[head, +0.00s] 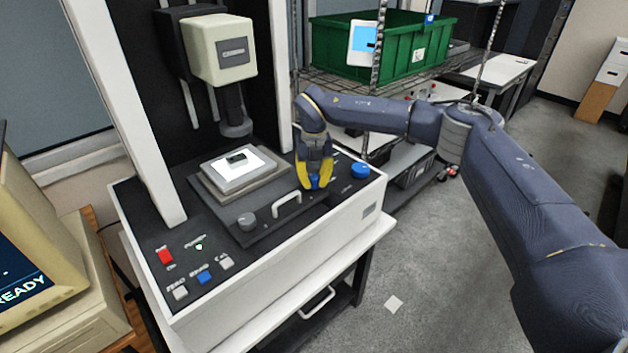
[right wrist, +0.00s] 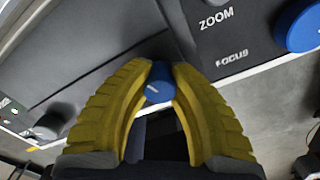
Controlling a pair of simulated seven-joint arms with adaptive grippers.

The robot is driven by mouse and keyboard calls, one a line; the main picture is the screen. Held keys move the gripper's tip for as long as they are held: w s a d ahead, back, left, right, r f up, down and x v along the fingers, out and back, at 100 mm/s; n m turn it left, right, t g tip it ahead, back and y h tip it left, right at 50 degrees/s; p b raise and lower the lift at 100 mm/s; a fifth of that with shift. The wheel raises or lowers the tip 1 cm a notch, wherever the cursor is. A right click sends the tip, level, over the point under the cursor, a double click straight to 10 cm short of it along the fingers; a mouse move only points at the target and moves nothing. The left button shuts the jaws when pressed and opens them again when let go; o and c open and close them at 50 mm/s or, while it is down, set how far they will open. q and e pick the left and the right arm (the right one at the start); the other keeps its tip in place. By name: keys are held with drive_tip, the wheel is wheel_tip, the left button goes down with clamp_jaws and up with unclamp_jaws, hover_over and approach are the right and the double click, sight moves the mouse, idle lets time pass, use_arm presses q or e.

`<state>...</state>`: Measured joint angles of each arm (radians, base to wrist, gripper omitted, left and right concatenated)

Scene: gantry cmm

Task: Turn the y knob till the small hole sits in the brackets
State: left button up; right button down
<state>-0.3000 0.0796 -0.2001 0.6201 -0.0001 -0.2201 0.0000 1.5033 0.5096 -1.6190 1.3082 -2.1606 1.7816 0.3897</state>
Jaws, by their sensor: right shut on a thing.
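My right gripper (head: 315,172) is shut on a small blue knob (head: 316,182) at the front right of the measuring machine's deck. In the right wrist view the yellow fingers of the gripper (right wrist: 159,84) press on both sides of the blue knob (right wrist: 158,88), which has a pale mark on top. Its label is hidden, so I cannot read whether it is the y knob. A small dark part (head: 236,159) lies on the lit white stage plate (head: 228,179) under the probe head. The small hole and the brackets cannot be made out. My left gripper is out of view.
A larger blue knob (head: 360,170) stands to the right, near ZOOM and FOCUS lettering. A grey knob (head: 246,220) and a pale handle (head: 286,204) are left of the gripper. A monitor (head: 30,270) at the left edge shows READY.

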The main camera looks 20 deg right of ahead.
sight(314, 176)
drive_tip(key=c, duration=1.1)
unclamp_jaws()
drive_tip(key=shift+o, duration=0.2)
drive_tip(key=shift+r, duration=0.15)
wheel_tip(314, 176, up, 12)
